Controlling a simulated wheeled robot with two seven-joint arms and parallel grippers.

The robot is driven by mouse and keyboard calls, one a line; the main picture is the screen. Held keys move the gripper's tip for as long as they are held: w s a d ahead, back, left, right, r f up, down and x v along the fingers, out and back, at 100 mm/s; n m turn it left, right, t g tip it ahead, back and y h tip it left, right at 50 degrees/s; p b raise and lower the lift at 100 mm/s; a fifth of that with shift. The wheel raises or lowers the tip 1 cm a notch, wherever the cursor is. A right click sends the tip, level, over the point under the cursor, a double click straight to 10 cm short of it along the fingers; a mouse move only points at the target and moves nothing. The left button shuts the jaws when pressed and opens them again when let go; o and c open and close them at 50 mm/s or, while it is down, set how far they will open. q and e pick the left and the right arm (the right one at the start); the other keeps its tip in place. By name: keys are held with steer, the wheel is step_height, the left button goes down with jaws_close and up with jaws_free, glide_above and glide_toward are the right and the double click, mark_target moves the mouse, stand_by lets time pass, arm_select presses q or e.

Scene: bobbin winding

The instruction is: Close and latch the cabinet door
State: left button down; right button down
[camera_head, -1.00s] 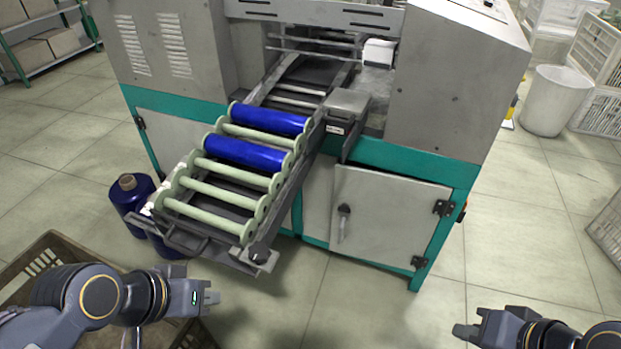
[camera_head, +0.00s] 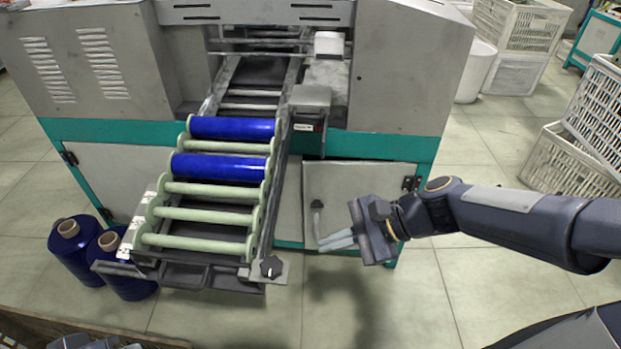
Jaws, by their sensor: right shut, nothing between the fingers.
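The cabinet door (camera_head: 345,190) is a light grey panel in the lower right front of the machine, with hinges on its right side. It looks slightly ajar, its top edge not flush with the frame. Its dark latch handle (camera_head: 317,207) is at the left part of the door and hangs down. My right gripper (camera_head: 338,241) is in front of the door's lower part, shut and empty, its fingers pointing left just below the handle. I cannot tell whether it touches the door. My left gripper (camera_head: 100,343) shows only partly at the bottom left edge; its fingers are unclear.
The roller conveyor (camera_head: 205,215) with two blue rolls juts out left of the door. Blue thread cones (camera_head: 75,250) stand on the floor at left. A crate edge (camera_head: 150,338) lies at the bottom left. White crates (camera_head: 570,160) stand at right. The floor before the door is clear.

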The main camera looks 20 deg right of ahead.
steer(key=w+f+m+t+y, duration=0.1)
steer(key=w+f+m+y, duration=0.1)
steer(key=w+m, duration=0.35)
steer(key=m+t+h+b, duration=0.5)
steer(key=m+t, duration=0.6)
steer(key=m, duration=1.6)
glide_toward(310, 170)
steer(key=shift+y, duration=0.7)
steer(key=x, duration=0.4)
steer(key=shift+w+a+f+b, duration=0.3)
steer(key=shift+w+f+b, duration=0.05)
steer(key=shift+f+b, duration=0.05)
steer(key=shift+w+d, duration=0.2)
steer(key=shift+w, duration=0.4)
steer(key=shift+r, duration=0.1)
